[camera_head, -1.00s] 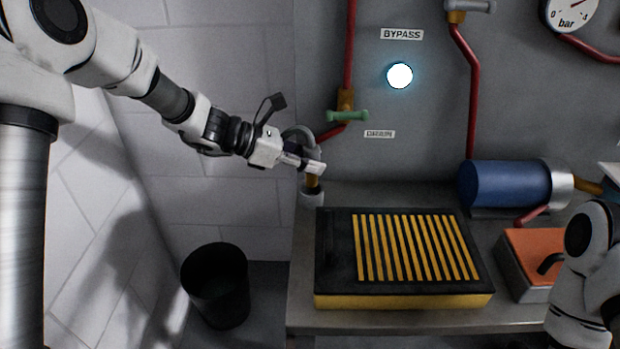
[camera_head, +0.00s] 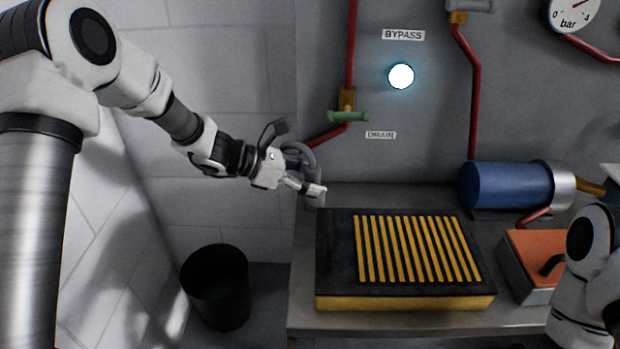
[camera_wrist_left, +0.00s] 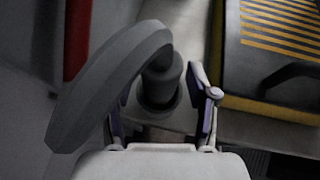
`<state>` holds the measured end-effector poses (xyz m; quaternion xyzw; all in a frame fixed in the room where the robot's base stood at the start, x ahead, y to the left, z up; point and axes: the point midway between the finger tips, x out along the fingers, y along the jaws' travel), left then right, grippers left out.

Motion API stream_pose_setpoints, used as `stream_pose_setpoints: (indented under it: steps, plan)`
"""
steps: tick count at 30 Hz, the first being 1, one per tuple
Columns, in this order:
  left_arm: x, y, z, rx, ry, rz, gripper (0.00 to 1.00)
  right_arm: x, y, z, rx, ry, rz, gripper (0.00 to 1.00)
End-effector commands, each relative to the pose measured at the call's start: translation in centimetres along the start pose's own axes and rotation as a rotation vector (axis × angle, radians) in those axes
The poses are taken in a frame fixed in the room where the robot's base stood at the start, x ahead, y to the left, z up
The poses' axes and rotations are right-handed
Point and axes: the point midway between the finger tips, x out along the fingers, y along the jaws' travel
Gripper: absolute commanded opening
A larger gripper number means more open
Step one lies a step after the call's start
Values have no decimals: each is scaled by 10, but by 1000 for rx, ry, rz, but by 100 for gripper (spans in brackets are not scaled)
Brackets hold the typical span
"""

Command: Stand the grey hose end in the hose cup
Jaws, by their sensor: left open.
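The grey hose (camera_head: 315,161) arches from the drain pipe down to the bench's back left corner. In the left wrist view the hose (camera_wrist_left: 112,75) bends over and its collared end (camera_wrist_left: 161,78) points down between my fingers. My left gripper (camera_head: 316,190) is low at the hose end; its fingers (camera_wrist_left: 160,110) are open on either side of it. The hose cup (camera_head: 313,204) is at the bench's left edge, mostly hidden behind the gripper. The end appears to be at the cup, but how deep it sits is hidden.
A black and yellow slatted case (camera_head: 335,280) stands close to the right of the cup. A green valve handle (camera_head: 348,116) juts from the wall above. A black bin (camera_head: 216,287) is on the floor left of the bench (camera_head: 400,318). My right arm is at the right edge.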

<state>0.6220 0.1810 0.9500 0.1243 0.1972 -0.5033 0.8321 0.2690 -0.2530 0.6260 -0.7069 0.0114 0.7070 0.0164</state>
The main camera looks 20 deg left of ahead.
Motion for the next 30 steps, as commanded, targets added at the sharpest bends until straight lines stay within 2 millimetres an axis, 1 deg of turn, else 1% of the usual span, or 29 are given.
stream_pose_setpoints:
  steps: [3, 5, 8, 12, 15, 19, 23, 26, 28, 29, 30]
  plan:
    - [-4, 0, 7, 0, 0, 0, 58, -7, 0, 0, 0, 0, 0, 41]
    - [-11, 1, 4, -2, -3, 2, 58, -4, 0, 0, 0, 0, 0, 41]
    - [-33, 1, 5, -1, -6, 4, 58, -5, 0, 0, 0, 0, 0, 41]
    - [-72, 1, 7, 0, -8, 4, 58, -11, 0, 0, 0, 0, 0, 41]
    - [-96, 1, 7, 0, -7, 3, 58, -15, 0, 0, 0, 0, 0, 41]
    - [-116, 0, 6, -1, -4, 1, 58, -20, 0, 0, 0, 0, 0, 41]
    - [-122, 0, 4, 0, -1, 0, 58, -20, 0, 0, 0, 0, 0, 41]
    - [-119, -2, -2, 6, 18, -4, 58, -20, 0, 0, 0, 0, 0, 41]
    - [-108, -9, -24, 35, 87, -17, 58, -20, 0, 0, 0, 0, 0, 41]
    - [-101, -15, -39, 58, 137, -30, 58, -19, 0, 0, 0, 0, 0, 41]
    - [-91, -25, -66, 104, 223, -54, 58, -19, 0, 0, 0, 0, 0, 41]
